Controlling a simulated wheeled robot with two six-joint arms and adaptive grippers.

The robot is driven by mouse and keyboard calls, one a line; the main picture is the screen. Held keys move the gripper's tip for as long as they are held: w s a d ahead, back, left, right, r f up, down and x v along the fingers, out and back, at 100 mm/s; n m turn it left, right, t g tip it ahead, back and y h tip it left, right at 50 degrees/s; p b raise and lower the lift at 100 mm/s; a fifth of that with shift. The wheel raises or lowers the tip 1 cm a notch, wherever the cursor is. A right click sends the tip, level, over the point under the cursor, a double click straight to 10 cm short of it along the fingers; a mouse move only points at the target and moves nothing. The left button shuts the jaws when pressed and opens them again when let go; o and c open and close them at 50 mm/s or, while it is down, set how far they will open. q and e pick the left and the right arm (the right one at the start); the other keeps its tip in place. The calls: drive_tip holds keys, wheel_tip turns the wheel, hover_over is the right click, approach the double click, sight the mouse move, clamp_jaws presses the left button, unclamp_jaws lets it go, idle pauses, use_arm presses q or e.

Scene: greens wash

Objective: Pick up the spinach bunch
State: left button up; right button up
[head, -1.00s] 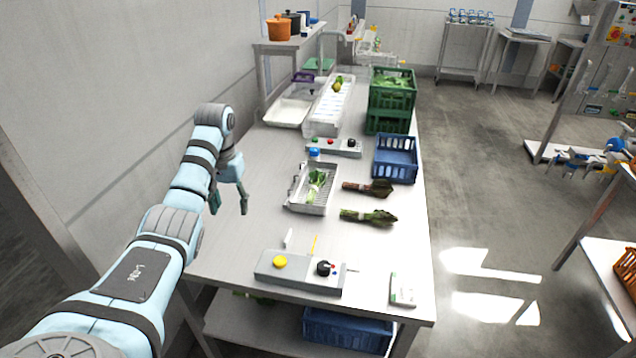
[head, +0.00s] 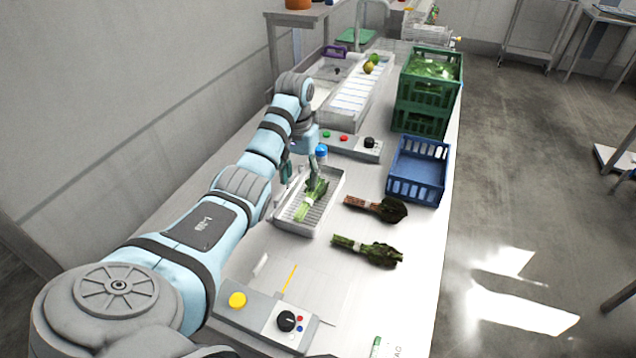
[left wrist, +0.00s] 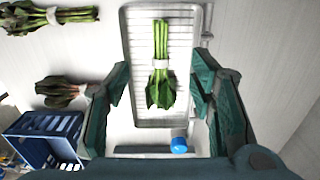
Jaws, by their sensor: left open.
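A green leafy bunch (head: 314,194) with green stems and a pale band lies in a wire-mesh tray (head: 333,209). In the left wrist view this bunch (left wrist: 161,88) lies in the tray (left wrist: 131,40) with its leaves toward the bottom. My left gripper (head: 299,170) is open and empty above the tray; its fingers (left wrist: 160,85) show on either side of the bunch, apart from it. Two other bunches lie on the table: a reddish-stemmed one (head: 376,208) and a green-stemmed one (head: 366,250). I cannot tell for sure which is spinach. My right gripper is not in view.
A blue crate (head: 417,190) and stacked green crates (head: 425,118) stand at the right edge of the table. A button panel (head: 346,144) and blue cap (head: 321,151) sit behind the tray. A control box (head: 262,316) is in front.

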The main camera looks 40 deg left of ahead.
use_arm(q)
drive_tip(key=b, duration=0.2)
hover_over(300, 210)
wheel_tip(300, 210, down, 4)
drive_tip(key=shift+f, duration=0.1)
drive_tip(key=shift+s+f+p, duration=0.25)
drive_tip(key=shift+s+f, duration=0.05)
drive_tip(key=shift+f, duration=0.25)
drive_tip(key=shift+s+f+p, duration=0.2)
drive_tip(key=shift+s+f, duration=0.05)
drive_tip(key=shift+f, duration=0.25)
drive_tip(key=f, duration=0.3)
drive_tip(key=w+f+b, duration=0.1)
drive_tip(key=f, duration=0.2)
drive_tip(key=shift+w, duration=0.15)
drive_tip(key=shift+f, duration=0.15)
drive_tip(key=shift+s, duration=0.2)
drive_tip(key=shift+c, duration=0.2)
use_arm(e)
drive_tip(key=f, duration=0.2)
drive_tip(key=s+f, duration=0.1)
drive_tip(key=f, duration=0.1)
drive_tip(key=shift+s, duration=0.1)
use_arm(q)
clamp_jaws()
drive_tip(key=shift+r, duration=0.25)
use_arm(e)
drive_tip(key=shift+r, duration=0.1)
